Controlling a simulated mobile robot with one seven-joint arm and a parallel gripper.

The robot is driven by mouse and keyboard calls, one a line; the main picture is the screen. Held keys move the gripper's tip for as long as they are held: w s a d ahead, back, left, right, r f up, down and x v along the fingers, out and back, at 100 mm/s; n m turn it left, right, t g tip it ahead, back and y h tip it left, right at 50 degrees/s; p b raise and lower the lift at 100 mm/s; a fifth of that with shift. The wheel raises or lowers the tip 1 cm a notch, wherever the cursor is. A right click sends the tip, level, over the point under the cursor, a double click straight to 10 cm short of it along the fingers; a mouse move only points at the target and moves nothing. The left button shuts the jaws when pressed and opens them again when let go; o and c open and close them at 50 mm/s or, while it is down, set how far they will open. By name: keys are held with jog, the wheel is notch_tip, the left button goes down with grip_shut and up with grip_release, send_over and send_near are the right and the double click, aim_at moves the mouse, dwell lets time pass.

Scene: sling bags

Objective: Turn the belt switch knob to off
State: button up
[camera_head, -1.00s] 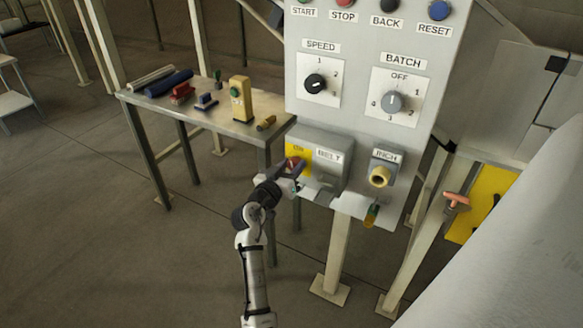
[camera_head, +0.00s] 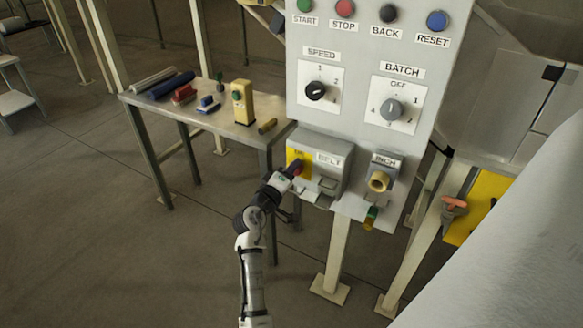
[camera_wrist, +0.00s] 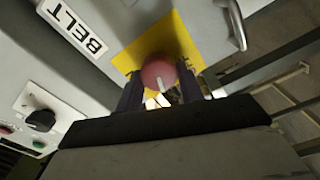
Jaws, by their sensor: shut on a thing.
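The belt switch is a grey box (camera_head: 333,172) labelled BELT, with a yellow plate (camera_head: 292,155) on its left part. A red knob (camera_head: 299,169) sits on that plate, partly hidden by my gripper in the head view. In the wrist view the red knob (camera_wrist: 159,74) shows a pale pointer mark in front of the yellow plate (camera_wrist: 183,38). My gripper (camera_wrist: 160,92) has its two dark fingers on either side of the knob, shut on it. My gripper (camera_head: 291,172) also shows at the box's left side in the head view.
The panel (camera_head: 350,110) carries a SPEED knob (camera_head: 316,90), a BATCH knob (camera_head: 391,109) and several buttons above. A side table (camera_head: 220,121) with small items stands left.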

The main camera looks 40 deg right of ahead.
jog(key=shift+f+n+p, duration=0.1)
jog(key=shift+n+p, duration=0.95)
jog(key=shift+n, duration=1.15)
jog(key=o, duration=1)
jog(key=b+v, duration=0.3)
jog(key=v, duration=1.1)
